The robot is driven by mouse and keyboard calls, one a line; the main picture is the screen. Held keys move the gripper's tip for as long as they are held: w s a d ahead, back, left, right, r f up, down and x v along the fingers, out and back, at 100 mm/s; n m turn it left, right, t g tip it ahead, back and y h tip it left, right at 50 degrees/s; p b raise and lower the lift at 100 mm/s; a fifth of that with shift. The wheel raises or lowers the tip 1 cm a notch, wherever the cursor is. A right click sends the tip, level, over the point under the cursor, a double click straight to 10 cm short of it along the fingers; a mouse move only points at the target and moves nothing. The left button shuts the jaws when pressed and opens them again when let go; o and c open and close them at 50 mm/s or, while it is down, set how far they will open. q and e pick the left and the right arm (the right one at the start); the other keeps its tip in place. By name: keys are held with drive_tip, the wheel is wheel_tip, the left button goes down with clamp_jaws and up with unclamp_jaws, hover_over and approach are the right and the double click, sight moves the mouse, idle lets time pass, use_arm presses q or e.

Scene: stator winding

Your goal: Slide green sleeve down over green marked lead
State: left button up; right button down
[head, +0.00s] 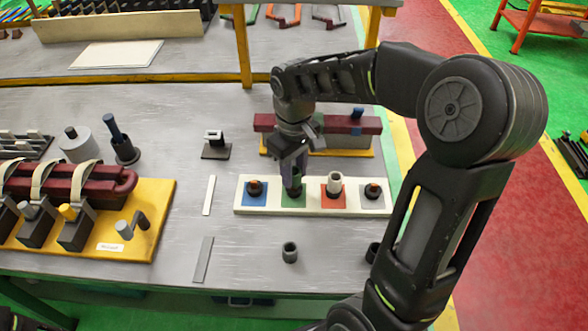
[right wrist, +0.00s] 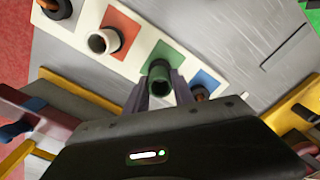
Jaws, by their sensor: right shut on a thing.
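The pale board (head: 312,208) carries blue, green, red and light squares in a row. My right gripper (head: 292,180) points down over the green square (head: 286,202), shut on the green sleeve. In the right wrist view, the dark green sleeve (right wrist: 159,78) sits between the fingertips, its open end toward the camera, over the green square (right wrist: 172,54). The green marked lead is hidden by the sleeve and gripper, so I cannot tell how far the sleeve is around it. My left gripper is not in view.
A white sleeve (head: 334,182) stands on the red square. Dark-based leads with copper-coloured tips stand on the blue (head: 254,188) and light (head: 373,190) squares. A loose dark ring (head: 290,252) is in front. A maroon bar fixture (head: 345,125) stands behind. A yellow-based fixture (head: 150,200) is at left.

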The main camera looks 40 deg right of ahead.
drive_tip(key=shift+f, duration=0.35)
drive_tip(key=c, duration=1)
unclamp_jaws()
wheel_tip(320, 180, up, 8)
drive_tip(key=shift+b, duration=0.4)
drive_tip(key=shift+f, duration=0.1)
